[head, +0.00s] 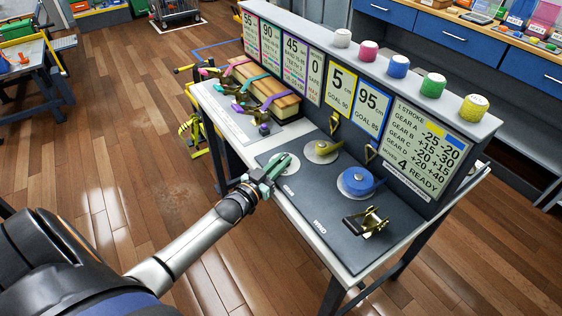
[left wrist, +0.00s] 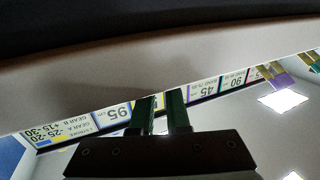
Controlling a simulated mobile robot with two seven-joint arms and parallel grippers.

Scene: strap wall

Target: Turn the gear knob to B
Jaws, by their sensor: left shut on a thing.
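My left gripper (head: 268,174) reaches in over the left end of the dark board, its green fingers closed at a pale round dial (head: 291,167). The dial, which looks like the gear knob, is mostly covered by the fingers, so its pointer and letter cannot be read. In the left wrist view the fingers (left wrist: 162,112) show from behind, and what sits between them is hidden. The display panel (head: 428,143) lists gears A to D, with B as +15 -30, and reads 4 moves, READY. My right gripper is not in view.
On the board (head: 318,209) are a disc with a gold strap (head: 322,151), a blue reel (head: 356,182) and a gold-and-black buckle (head: 366,221). Coloured straps (head: 256,88) cross a wooden block at left. Several coloured spools (head: 398,66) stand on the wall top.

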